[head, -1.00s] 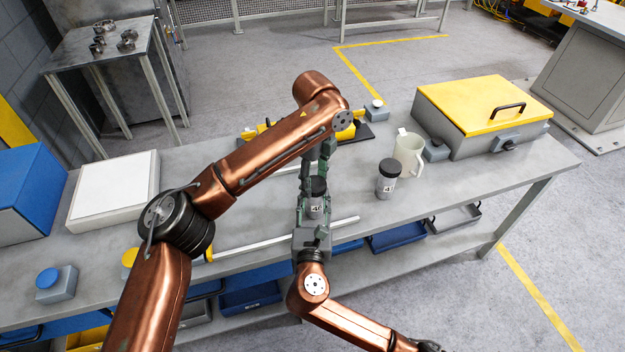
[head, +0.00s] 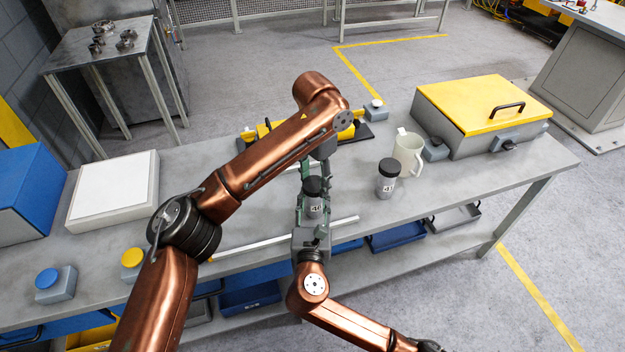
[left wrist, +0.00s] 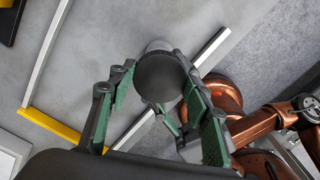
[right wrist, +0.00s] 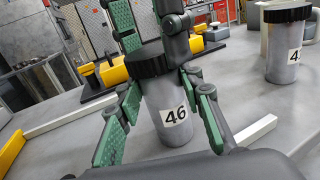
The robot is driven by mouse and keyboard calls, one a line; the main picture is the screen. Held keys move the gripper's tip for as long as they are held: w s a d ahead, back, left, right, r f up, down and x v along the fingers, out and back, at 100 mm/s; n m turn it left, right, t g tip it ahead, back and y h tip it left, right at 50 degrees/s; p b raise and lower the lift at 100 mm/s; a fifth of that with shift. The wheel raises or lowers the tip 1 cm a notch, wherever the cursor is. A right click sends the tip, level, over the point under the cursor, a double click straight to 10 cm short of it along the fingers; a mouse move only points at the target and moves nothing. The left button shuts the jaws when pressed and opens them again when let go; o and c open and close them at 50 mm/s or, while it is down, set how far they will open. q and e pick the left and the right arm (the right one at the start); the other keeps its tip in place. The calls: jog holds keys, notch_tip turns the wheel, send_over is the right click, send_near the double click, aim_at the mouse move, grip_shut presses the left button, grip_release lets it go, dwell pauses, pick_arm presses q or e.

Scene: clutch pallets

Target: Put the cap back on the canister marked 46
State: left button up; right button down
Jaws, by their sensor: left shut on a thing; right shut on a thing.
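The grey canister marked 46 (right wrist: 172,118) stands upright on the workbench; it also shows in the head view (head: 313,205). My right gripper (right wrist: 163,100) is shut on its body, one finger on each side. The black ribbed cap (right wrist: 150,61) sits level on the canister's top, with no clear gap. It shows from above in the left wrist view (left wrist: 160,74). My left gripper (left wrist: 152,72) points down from above and is shut on the cap, a finger on either side. Whether the cap is fully tightened cannot be seen.
A second black-capped canister (head: 387,180), its number unclear, stands to the right beside a pale mug (head: 408,153). A yellow-lidded box (head: 485,105) is at the far right. A white bar (head: 340,223) lies near the gripped canister.

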pick_arm(q)
jog(key=shift+s+d, duration=0.15)
jog(key=shift+s, duration=0.05)
pick_arm(e)
jog(key=shift+w, duration=0.1)
pick_arm(q)
jog(key=o, duration=0.9)
jog(key=shift+w, duration=0.1)
jog(key=shift+o, duration=0.2)
jog(key=shift+r, duration=2.3)
jog(key=shift+o, duration=0.5)
jog(key=o, duration=0.5)
jog(key=shift+w, duration=0.1)
pick_arm(e)
jog(key=c, duration=1.3)
grip_release()
jog(key=shift+o, duration=0.2)
